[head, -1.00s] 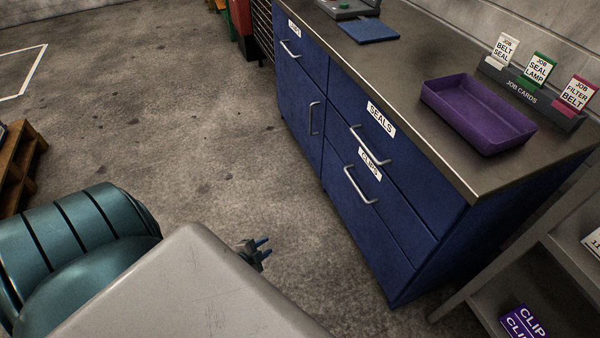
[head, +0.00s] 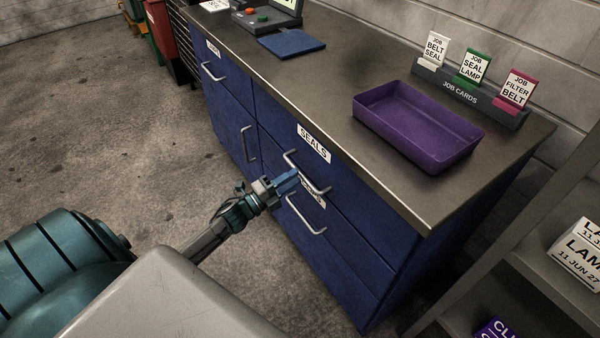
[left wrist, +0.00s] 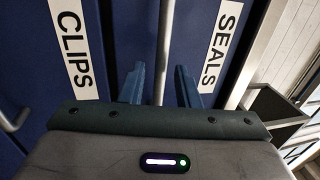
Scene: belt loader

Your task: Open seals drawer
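The blue seals drawer front (head: 350,185) is closed in the cabinet, with a white SEALS label (head: 313,143) and a silver bar handle (head: 312,180). My left gripper (head: 292,181) is at this handle, its blue fingers pointing at the cabinet. In the left wrist view the seals handle (left wrist: 164,45) runs between the two fingers (left wrist: 161,88), which stand apart with a gap on each side of the bar. The SEALS label (left wrist: 222,47) also shows there. My right gripper is not in view.
Below is the clips drawer with its own handle (head: 306,217); its label (head: 312,190) is partly hidden. On the counter stand a purple tray (head: 420,125), a job cards holder (head: 465,92) and a blue pad (head: 291,43). A grey shelf (head: 540,275) stands at the right.

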